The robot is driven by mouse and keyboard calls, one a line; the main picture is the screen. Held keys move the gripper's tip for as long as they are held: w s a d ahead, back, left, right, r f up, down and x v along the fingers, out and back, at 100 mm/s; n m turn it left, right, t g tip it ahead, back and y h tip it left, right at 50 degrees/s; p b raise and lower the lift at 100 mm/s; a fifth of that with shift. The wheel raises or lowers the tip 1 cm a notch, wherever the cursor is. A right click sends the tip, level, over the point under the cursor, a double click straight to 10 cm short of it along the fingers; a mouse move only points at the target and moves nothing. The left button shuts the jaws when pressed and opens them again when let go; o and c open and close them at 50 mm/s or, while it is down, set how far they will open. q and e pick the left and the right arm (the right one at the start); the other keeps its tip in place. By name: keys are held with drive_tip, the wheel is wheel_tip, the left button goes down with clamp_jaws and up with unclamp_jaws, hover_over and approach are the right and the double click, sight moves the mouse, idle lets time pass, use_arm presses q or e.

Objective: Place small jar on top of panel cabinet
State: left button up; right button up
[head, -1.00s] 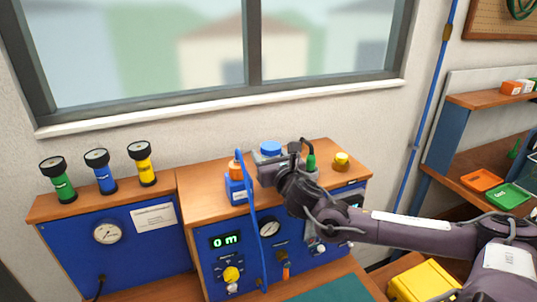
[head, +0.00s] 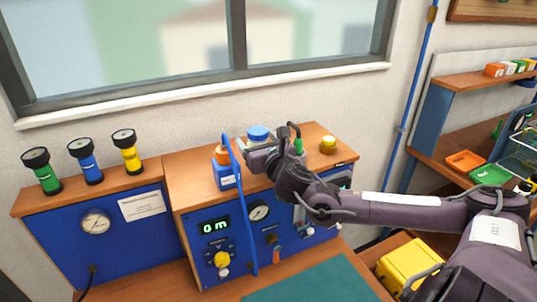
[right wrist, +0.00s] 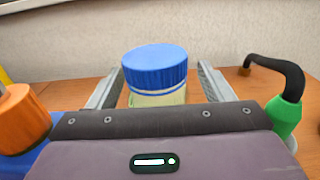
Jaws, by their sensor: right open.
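The small jar (right wrist: 157,75) has a ribbed blue lid and a pale, clear body. It stands upright on the wooden top of the blue panel cabinet (head: 186,193). In the head view its blue lid (head: 258,132) shows just above my right gripper (head: 262,150). In the right wrist view my right gripper (right wrist: 157,90) is open, with one finger on each side of the jar and a gap visible at both sides. The jar's lower part is hidden by the gripper body. My left gripper is in neither view.
A blue bottle with an orange cap (head: 226,170) stands close left of the gripper. A green bottle with a black bent spout (right wrist: 284,110) stands close right. A yellow-capped item (head: 328,145) is further right. Several flashlight-like tubes (head: 84,160) stand on the left cabinet.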

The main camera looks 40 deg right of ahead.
drive_tip(key=b+v, duration=0.1)
drive_tip(key=v, duration=1)
drive_tip(key=shift+s+a+f, duration=0.1)
drive_tip(key=shift+s, duration=0.05)
idle(0.3)
